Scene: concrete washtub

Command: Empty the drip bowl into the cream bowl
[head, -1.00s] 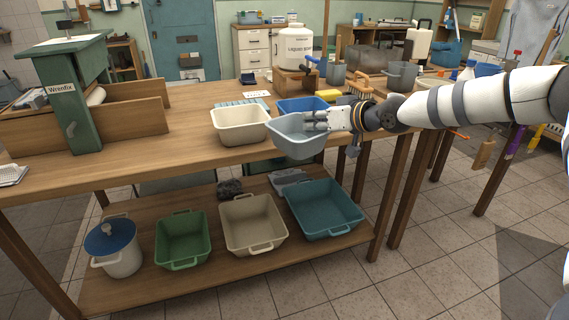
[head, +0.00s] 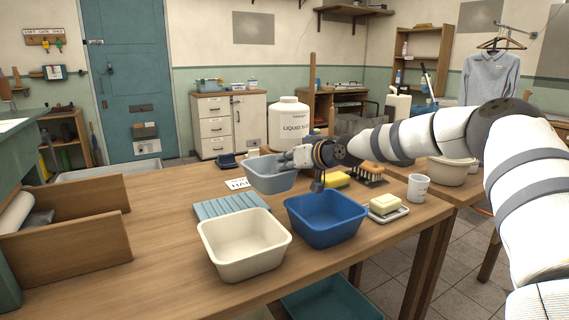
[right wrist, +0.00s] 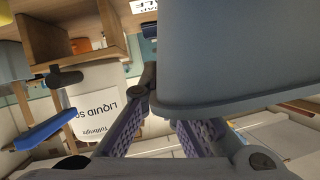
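The grey-blue bowl (head: 272,181), which looks like the drip bowl, is held by my right gripper (head: 288,160) at its rim, behind the blue bowl and about upright. My right gripper is shut on it. In the right wrist view the bowl (right wrist: 240,50) fills the upper right, beside the purple-padded fingers (right wrist: 165,120); its contents are hidden. The cream bowl (head: 205,250) stands upright near the front of the wooden table, in front and to the left of the held bowl. Its visible inside looks empty. My left gripper is not in view.
A blue bowl (head: 325,230) stands right of the cream bowl. A ribbed blue mat (head: 230,205) lies behind it. A soap dish (head: 388,214), yellow sponge (head: 336,180), brush (head: 370,170) and mug (head: 417,188) are to the right. A liquid soap drum (head: 288,125) stands behind.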

